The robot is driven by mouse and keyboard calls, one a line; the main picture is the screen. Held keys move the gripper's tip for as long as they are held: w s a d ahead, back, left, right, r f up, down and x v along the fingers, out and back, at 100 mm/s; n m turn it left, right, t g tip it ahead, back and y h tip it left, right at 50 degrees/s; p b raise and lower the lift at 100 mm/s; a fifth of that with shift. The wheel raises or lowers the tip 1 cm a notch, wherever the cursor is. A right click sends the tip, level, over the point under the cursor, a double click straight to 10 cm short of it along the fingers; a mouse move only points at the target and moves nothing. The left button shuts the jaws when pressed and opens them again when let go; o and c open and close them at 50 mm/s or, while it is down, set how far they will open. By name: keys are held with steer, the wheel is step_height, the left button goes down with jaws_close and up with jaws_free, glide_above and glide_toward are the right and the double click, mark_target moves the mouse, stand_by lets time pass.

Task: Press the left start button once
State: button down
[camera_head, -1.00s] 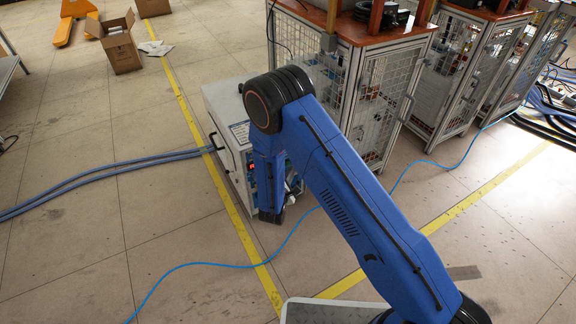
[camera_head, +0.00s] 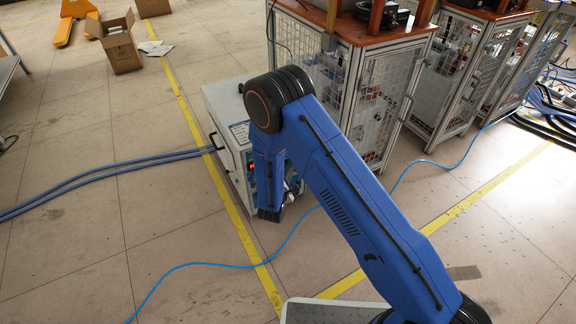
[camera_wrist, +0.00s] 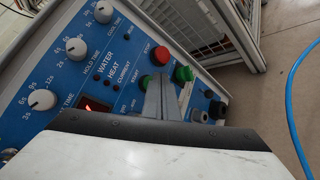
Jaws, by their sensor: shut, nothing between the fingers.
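The induction heater's blue control panel (camera_wrist: 120,60) fills much of the wrist view. A green button (camera_wrist: 145,82) by the "START" label is partly hidden behind my gripper. A second green button (camera_wrist: 183,73) shows to the right of the fingers, and a red button (camera_wrist: 161,55) beside "STOP" lies beyond them. My gripper (camera_wrist: 162,84) is shut and empty, its fingertips over the panel close to the left green button. I cannot tell whether they touch it. In the head view the white heater cabinet (camera_head: 222,98) stands on the floor, its front mostly covered by my blue arm.
White knobs (camera_wrist: 42,99) and a red-lit display (camera_wrist: 88,107) are on the panel's left. Black connectors (camera_wrist: 217,109) sit on its right. Mesh cabinets (camera_head: 385,95) stand right of the heater. A blue cable (camera_head: 300,222) crosses the floor; the left floor is mostly open.

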steer(key=shift+w+a, duration=0.2)
steer(key=shift+w, duration=0.1)
stand_by(0.9)
steer(key=shift+s+d, duration=0.45)
steer(key=shift+s, duration=0.25)
steer(key=shift+s+d, duration=0.7)
steer(key=shift+s, duration=0.35)
steer(key=shift+s+d, duration=0.7)
steer(key=shift+s, duration=0.3)
